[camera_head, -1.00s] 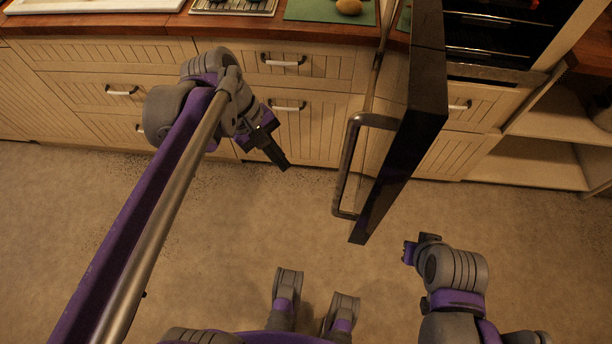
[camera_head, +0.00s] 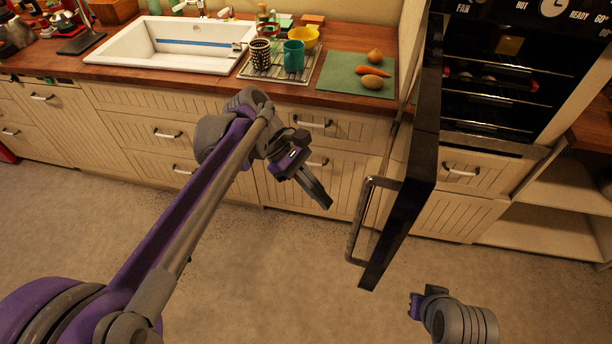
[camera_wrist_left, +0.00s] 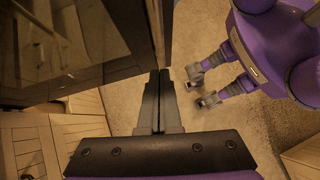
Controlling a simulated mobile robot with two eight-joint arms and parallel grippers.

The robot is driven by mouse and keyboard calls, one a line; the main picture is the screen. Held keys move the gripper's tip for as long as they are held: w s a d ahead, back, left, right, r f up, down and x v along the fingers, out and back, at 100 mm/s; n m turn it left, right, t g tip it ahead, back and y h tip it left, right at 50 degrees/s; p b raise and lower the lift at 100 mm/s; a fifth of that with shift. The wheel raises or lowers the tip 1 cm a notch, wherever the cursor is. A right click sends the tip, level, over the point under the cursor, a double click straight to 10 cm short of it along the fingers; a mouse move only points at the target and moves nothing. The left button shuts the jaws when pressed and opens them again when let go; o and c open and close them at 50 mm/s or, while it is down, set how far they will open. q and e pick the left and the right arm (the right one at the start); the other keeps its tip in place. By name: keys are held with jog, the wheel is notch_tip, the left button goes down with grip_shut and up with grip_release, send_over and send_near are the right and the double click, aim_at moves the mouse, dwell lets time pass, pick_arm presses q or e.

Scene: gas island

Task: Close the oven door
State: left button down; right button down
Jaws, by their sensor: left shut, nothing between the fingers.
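The oven door (camera_head: 408,190) stands wide open, swung out toward me and seen nearly edge-on, with its metal handle (camera_head: 358,222) on its left side. The oven (camera_head: 500,85) behind it is open, with racks and some food inside. My left gripper (camera_head: 326,202) is shut and empty, a little left of the handle and apart from it. In the left wrist view, the shut fingers (camera_wrist_left: 158,80) point toward the lower part of the door (camera_wrist_left: 70,40). My right gripper (camera_head: 418,304) is low, right of the door's bottom corner; its fingers are too unclear to tell their state.
The wooden counter (camera_head: 215,82) holds a white sink (camera_head: 150,55), a drying rack with cups and a green cutting board (camera_head: 340,85) with vegetables. Drawers line the front below. Open shelves (camera_head: 550,205) stand at right. The floor (camera_head: 270,270) before the door is clear.

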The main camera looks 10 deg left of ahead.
pick_arm(q)
jog(key=shift+s+d+f+p, duration=0.15)
jog(key=shift+s+d, duration=0.1)
jog(key=shift+d, duration=0.5)
jog(key=shift+s+d+f+p, duration=0.1)
jog(key=shift+s+d, duration=0.2)
jog(key=shift+d, duration=0.45)
jog(key=shift+s+d+f+p, duration=0.15)
jog(key=shift+s+d, duration=0.1)
jog(key=shift+d, duration=0.5)
